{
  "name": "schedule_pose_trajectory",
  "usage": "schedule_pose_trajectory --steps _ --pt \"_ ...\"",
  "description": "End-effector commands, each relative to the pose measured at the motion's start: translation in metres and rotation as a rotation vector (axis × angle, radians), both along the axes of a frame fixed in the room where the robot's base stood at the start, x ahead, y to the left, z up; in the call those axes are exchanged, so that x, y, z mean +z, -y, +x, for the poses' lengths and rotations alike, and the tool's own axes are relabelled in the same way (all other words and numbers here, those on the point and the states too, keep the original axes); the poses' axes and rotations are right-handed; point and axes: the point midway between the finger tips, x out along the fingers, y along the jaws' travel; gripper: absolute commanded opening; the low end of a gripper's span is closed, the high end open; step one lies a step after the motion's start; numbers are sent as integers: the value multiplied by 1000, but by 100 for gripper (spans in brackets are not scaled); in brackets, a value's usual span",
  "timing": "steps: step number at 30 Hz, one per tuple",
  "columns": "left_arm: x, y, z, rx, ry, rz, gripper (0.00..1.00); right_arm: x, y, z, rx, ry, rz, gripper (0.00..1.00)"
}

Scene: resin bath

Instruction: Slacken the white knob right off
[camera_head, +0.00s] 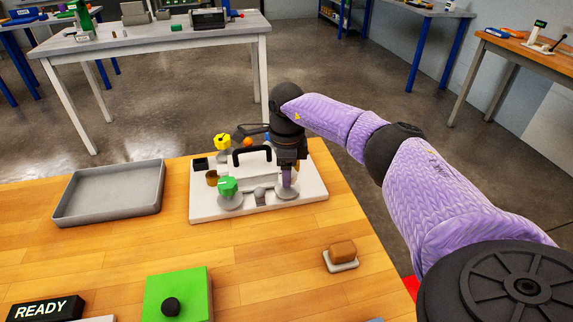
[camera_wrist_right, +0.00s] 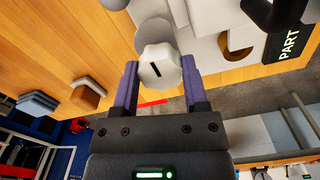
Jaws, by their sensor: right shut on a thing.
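The white knob (camera_wrist_right: 159,72) has a lobed edge and a black line on its face. It shows between the two purple fingers of my right gripper (camera_wrist_right: 158,84) in the right wrist view. The right gripper is shut on it. In the head view my right gripper (camera_head: 288,178) points down over the right part of a white fixture plate (camera_head: 310,184), and the knob is hidden behind its fingers. A green knob (camera_head: 228,186), a yellow knob (camera_head: 222,141) and an orange knob (camera_head: 248,142) are also on the fixture. My left gripper is not in view.
A black arched handle (camera_head: 252,151) stands close left of my right gripper. An empty grey tray (camera_head: 70,211) lies at the left of the wooden table. A brown block on a pale base (camera_head: 342,253) and a green box with a black button (camera_head: 190,286) are nearer.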

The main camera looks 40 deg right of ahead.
Motion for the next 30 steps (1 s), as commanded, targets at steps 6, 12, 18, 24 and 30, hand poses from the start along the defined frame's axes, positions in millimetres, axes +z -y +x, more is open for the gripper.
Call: schedule_pose_trajectory --steps 6,12,18,24,30 --pt "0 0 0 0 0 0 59 1 0 0 0 2 -1 78" --pt "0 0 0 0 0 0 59 0 0 0 0 1 0 92" --pt "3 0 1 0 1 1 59 8 0 0 0 2 -1 92" --pt "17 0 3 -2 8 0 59 59 0 1 0 6 0 92" --pt "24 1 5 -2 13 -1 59 95 0 1 -1 4 0 92"
